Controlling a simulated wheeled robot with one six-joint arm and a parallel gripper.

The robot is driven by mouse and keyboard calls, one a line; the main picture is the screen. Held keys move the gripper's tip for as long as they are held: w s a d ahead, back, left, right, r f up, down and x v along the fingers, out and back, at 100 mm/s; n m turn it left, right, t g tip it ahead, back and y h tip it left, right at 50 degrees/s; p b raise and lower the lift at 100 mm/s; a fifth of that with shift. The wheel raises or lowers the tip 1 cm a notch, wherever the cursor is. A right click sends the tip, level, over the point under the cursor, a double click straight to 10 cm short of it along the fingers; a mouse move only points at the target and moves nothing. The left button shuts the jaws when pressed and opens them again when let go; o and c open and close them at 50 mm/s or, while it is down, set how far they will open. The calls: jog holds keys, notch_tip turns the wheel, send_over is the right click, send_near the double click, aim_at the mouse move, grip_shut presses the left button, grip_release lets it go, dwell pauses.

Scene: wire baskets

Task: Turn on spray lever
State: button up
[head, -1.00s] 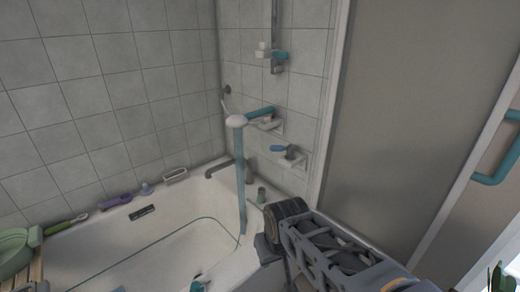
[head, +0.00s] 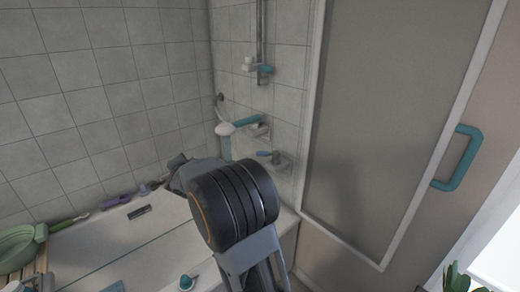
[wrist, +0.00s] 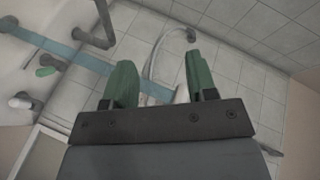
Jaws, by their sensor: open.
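A small blue lever (head: 265,154) sticks out to the left from a white wall fitting (head: 281,162) on the tiled wall, and I take it for the spray lever. A white shower head (head: 225,129) is just above and left of it. In the wrist view a thin curved hose (wrist: 152,62) and a flat blue strip (wrist: 88,62) show beyond my gripper (wrist: 161,80). Its two green fingers are spread apart with nothing between them. I cannot make out the lever in the wrist view. In the head view my arm hides the gripper's fingertips.
A bathtub (head: 150,245) lies below, with several small items along its far rim. A frosted door (head: 375,110) with a teal handle (head: 459,158) stands at the right. A plant (head: 458,280) is at the lower right.

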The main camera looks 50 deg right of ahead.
jog(key=d+f+m+g+h+p, duration=0.1)
jog(key=d+m+g+h, duration=0.2)
jog(key=d+m+h, duration=0.6)
jog(key=m+g+h+p, duration=0.2)
jog(key=m+g, duration=0.7)
jog(key=g, duration=0.1)
send_near(259, 156)
jog(key=d, duration=1.1)
jog(key=shift+d+p, duration=0.35)
jog(key=shift+p, duration=0.05)
jog(key=shift+g, duration=0.4)
grip_shut()
